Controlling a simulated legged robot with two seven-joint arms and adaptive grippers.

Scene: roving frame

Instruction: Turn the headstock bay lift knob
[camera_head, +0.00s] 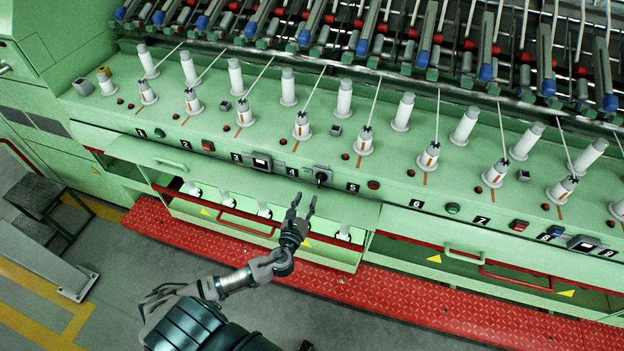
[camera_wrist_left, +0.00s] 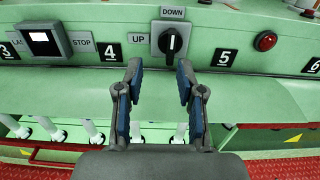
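The lift knob (camera_wrist_left: 170,41) is a black rotary knob with a white mark, on a grey plate labelled UP and DOWN between numbers 4 and 5 in the left wrist view. Its mark stands nearly vertical. In the head view the knob (camera_head: 322,176) is on the green front panel. My left gripper (camera_wrist_left: 157,82) is open and empty, its blue-padded fingers apart, below and in front of the knob and not touching it. In the head view my left gripper (camera_head: 303,205) points up towards the knob. My right gripper is not in view.
A screen panel (camera_wrist_left: 44,42) marked STOP is left of the knob, and a red button (camera_wrist_left: 266,41) is to the right. Below are an open bay with white bobbins (camera_head: 264,208) and a red tread plate (camera_head: 420,300). A black stool (camera_head: 50,205) stands at left.

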